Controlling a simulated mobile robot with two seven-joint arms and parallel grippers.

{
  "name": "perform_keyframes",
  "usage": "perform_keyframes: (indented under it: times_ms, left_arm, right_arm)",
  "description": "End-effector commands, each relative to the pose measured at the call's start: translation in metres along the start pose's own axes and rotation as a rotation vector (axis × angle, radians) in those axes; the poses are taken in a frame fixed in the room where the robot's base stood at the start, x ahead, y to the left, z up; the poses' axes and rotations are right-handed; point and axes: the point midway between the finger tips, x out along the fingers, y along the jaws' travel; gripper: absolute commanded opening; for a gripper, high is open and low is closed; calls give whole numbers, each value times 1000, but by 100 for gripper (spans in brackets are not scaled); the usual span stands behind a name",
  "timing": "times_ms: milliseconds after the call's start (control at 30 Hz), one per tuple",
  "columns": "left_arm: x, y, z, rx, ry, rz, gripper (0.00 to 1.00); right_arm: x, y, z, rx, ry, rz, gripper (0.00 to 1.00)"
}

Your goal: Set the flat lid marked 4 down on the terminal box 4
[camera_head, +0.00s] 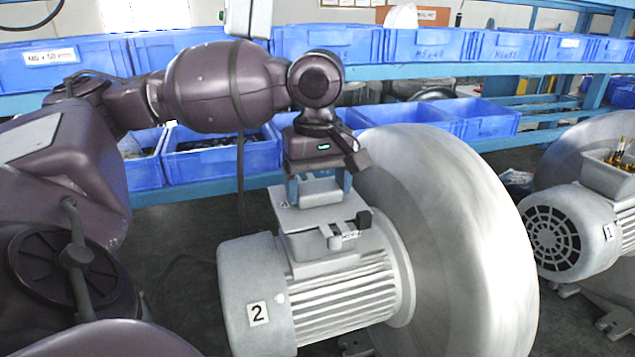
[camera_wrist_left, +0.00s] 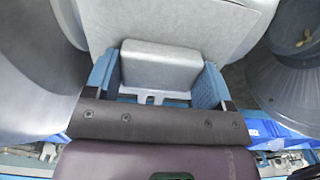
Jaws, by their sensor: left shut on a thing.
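My left gripper (camera_head: 320,187) has its blue fingers shut on the raised grey block of a flat grey lid (camera_head: 301,217). The lid is roughly level, above the terminal box (camera_head: 318,249) on top of the motor marked 2 (camera_head: 258,312). I cannot tell if the lid touches that box. In the left wrist view the block of the lid (camera_wrist_left: 160,64) sits between the fingers (camera_wrist_left: 155,82). No number is readable on the lid. No box marked 4 can be made out. My right gripper is not in view.
A big grey blower housing (camera_head: 450,235) stands just right of the lid. Further right, the motor marked 1 (camera_head: 575,235) has an open terminal box (camera_head: 612,178) with brass terminals. Blue bins (camera_head: 330,43) fill the shelves behind.

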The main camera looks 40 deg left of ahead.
Motion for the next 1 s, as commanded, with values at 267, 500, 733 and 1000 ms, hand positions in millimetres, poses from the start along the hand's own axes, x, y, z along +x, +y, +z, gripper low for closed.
perform_keyframes:
  times_ms: [267, 500, 733, 1000]
  left_arm:
    - [2, 0, 0, 0, 0, 0, 85]
    - [2, 0, 0, 0, 0, 0, 100]
    - [-6, 0, 0, -1, 1, 0, 100]
    - [-53, 1, 0, 0, 2, 4, 100]
  right_arm:
    - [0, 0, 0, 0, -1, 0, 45]
    - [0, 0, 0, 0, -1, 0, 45]
    - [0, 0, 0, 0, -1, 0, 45]
    - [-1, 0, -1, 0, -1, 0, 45]
